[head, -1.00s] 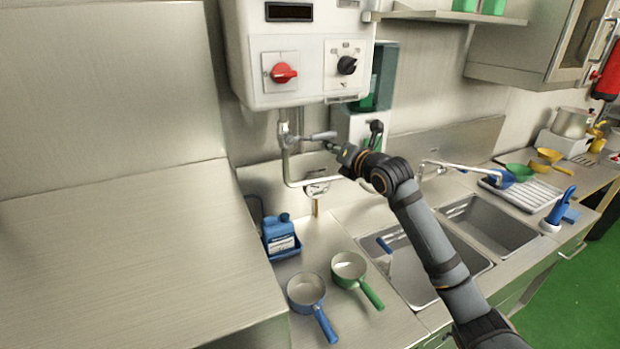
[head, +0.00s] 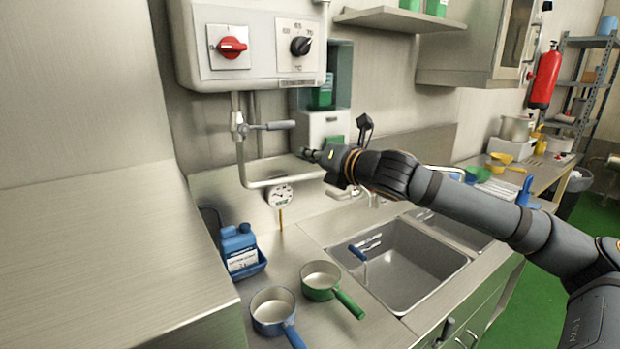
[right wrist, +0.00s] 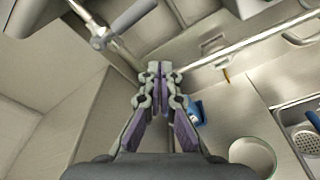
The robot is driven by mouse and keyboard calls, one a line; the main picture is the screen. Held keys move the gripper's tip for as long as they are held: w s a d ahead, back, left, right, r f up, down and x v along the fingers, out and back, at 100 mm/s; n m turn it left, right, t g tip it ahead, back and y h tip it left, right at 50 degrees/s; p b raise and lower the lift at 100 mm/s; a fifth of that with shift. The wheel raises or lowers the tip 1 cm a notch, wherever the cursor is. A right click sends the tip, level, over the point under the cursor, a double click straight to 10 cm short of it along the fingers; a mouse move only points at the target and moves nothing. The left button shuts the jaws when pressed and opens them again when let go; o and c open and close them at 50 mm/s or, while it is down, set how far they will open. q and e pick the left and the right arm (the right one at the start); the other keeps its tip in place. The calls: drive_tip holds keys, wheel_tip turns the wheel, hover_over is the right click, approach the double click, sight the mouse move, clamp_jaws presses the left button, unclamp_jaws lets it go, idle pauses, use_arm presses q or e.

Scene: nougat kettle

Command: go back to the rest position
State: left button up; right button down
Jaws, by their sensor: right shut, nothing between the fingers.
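My right gripper (head: 312,155) is shut and empty. In the head view it is in front of the wall, just below and right of the grey lever handle (head: 272,126) on the pipe under the control box, and apart from it. In the right wrist view the closed fingers (right wrist: 160,75) point up the picture, with the lever handle (right wrist: 133,17) beyond them at the upper left. My right arm reaches in from the right, over the sink. My left gripper is not in any view.
The control box (head: 255,70) with red and black knobs hangs above. Blue (head: 272,305) and green (head: 320,275) pans and a blue canister (head: 238,245) stand on the counter left of the sink (head: 400,265). A dispenser (head: 322,125) is on the wall close behind my gripper.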

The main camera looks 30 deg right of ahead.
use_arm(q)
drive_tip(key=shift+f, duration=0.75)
